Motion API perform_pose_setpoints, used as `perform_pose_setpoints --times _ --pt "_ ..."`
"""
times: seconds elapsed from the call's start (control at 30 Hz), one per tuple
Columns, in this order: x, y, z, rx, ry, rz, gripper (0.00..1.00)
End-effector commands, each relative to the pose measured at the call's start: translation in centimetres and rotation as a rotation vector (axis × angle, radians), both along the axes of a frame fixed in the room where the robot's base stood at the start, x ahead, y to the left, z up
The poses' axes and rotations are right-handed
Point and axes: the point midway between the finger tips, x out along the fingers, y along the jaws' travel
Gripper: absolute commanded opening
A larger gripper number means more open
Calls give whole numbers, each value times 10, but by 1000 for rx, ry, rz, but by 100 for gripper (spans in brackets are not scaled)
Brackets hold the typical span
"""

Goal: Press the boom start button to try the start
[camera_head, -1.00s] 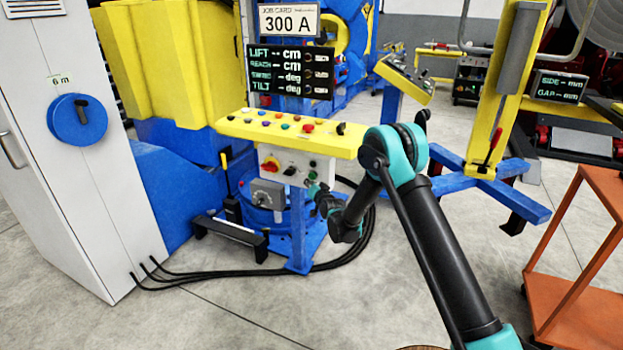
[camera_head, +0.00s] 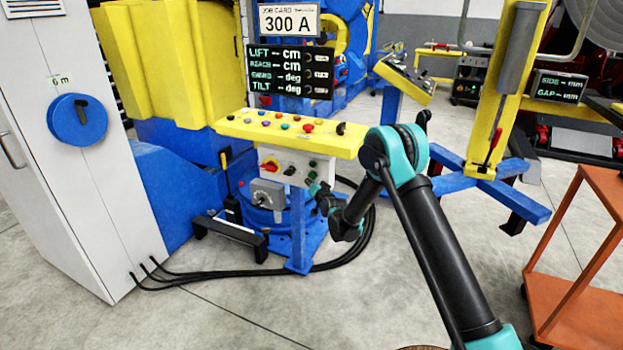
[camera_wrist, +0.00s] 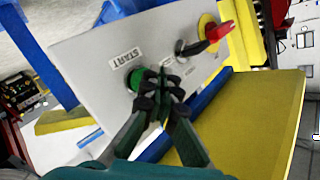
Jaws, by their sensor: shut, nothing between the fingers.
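A green round button (camera_wrist: 142,78) sits on a white panel (camera_wrist: 85,50) beside a label reading START in the wrist view. My gripper (camera_wrist: 165,88) is shut and empty, with its fingertips at the right edge of the button. Whether they touch it I cannot tell; they hide part of it. In the head view my gripper (camera_head: 314,187) is small, at the lower right of the white panel (camera_head: 285,164) under the yellow console (camera_head: 285,133).
The panel also has a black switch (camera_wrist: 192,47) and a red handle on a yellow disc (camera_wrist: 219,32). A grey box with a dial (camera_head: 265,195) hangs below the panel. Black cables lie on the floor. An orange cart (camera_head: 570,290) stands at the right.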

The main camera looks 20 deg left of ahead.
Motion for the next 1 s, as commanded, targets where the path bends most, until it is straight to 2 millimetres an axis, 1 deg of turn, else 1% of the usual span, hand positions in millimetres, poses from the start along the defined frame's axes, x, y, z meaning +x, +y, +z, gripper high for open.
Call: perform_pose_setpoints --times 0.53,0.8,1.0 --pt "0 0 0 0 0 0 0" --pt "8 -1 0 0 0 -1 0" --pt "9 -1 0 0 0 0 0"
